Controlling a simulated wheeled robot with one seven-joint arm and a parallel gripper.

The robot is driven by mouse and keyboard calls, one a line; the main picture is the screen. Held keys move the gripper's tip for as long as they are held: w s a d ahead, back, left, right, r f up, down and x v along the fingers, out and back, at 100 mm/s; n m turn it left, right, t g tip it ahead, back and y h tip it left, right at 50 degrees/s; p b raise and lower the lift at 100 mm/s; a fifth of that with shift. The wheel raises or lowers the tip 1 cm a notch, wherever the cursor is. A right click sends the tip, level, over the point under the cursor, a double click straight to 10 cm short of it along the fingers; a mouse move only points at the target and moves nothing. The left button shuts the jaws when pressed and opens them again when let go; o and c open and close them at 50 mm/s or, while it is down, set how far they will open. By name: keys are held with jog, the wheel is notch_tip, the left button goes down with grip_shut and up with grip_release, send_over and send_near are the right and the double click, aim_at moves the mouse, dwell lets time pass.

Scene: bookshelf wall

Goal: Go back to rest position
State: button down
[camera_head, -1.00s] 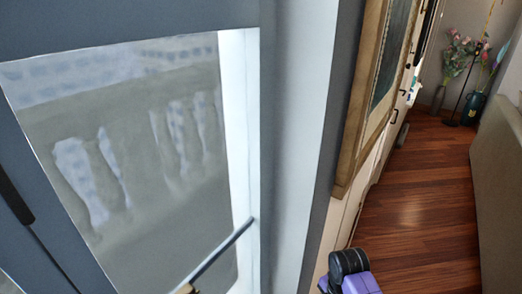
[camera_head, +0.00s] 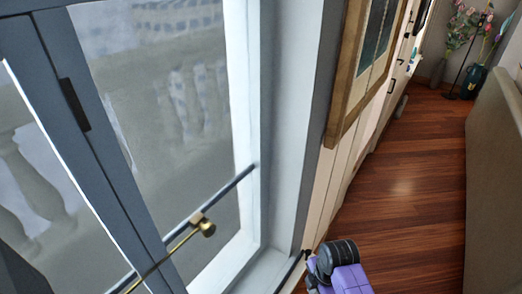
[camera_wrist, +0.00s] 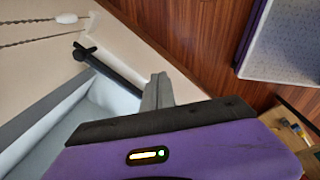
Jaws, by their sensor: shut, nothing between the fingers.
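My gripper (camera_wrist: 157,92) shows in the wrist view as grey fingers beyond the black edge of my purple hand. The fingers are together with nothing between them. They point toward a pale wall panel beside the window recess. In the head view, my purple and black arm shows at the bottom, right of the window frame (camera_head: 285,110); the fingertips cannot be made out clearly there. No object is held.
The window has a horizontal bar (camera_head: 225,188) and a brass handle (camera_head: 207,228). A black rod (camera_wrist: 108,68) and a white cord bead (camera_wrist: 67,18) are near my gripper. A wooden picture frame (camera_head: 345,85) hangs at right. Wood floor (camera_head: 405,185) lies open before a beige panel (camera_head: 492,180).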

jog(key=s+a+f+m+t+y, duration=0.2)
jog(key=s+a+f+m+t, duration=0.15)
jog(key=s+a+m, duration=0.4)
jog(key=s+r+m+t, duration=0.4)
jog(key=s, duration=0.6)
jog(key=s+d+r+m+t+h, duration=0.1)
jog(key=s+d+r+m+t, duration=0.1)
jog(key=s+r, duration=0.3)
jog(key=s+d+r+m+t+h, duration=0.1)
jog(key=s+d+r+m, duration=0.3)
jog(key=r, duration=0.9)
jog(key=s+d+r+m+t, duration=0.3)
jog(key=s+d+r+m, duration=0.1)
jog(key=s+r, duration=0.4)
jog(key=shift+d+r+h, duration=0.4)
jog(key=shift+d+r, duration=0.35)
jog(key=shift+r, duration=0.2)
jog(key=shift+s, duration=0.1)
